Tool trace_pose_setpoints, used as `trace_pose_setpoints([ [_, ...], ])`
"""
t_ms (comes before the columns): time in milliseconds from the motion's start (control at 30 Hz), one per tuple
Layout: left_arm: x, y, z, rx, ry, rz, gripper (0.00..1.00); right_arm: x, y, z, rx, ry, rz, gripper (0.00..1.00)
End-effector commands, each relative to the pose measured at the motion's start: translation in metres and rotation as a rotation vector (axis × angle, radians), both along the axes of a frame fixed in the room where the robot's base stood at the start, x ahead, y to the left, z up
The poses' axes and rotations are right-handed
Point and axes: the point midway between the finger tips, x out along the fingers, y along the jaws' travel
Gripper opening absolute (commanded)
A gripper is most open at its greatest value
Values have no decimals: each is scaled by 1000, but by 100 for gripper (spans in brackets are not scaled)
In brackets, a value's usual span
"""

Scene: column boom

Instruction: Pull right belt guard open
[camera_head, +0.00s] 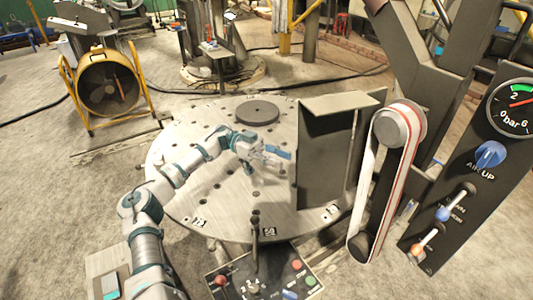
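A dark grey metal guard (325,165) with a lighter top flange stands upright at the right edge of the round table, left of the belt. The pale belt with a red edge (384,180) runs around two pulleys and shows uncovered from this side. My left gripper (272,160) is over the table, just left of the guard's dark face. A small blue piece (279,152) lies at its fingers; I cannot tell whether it is a handle or part of the gripper. Whether the fingers are apart or touch anything is too small to tell. My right gripper is not in view.
The round, holed steel table (215,210) has a dark disc (257,113) on it. A lever (255,230) and control box (262,285) stand at its front. A gauge panel (470,190) is at right, a yellow fan (106,85) at back left.

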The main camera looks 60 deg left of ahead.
Motion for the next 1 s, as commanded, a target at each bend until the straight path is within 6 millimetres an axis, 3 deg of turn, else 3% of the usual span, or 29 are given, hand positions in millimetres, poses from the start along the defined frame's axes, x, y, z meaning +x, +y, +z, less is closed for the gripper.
trace_pose_setpoints([
  [133,-9,30,-3,-3,-1,4,37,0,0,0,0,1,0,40],
  [333,-17,52,-5,-2,-2,1,37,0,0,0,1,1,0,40],
  [1000,-19,55,-5,0,1,-1,37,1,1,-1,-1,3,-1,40],
])
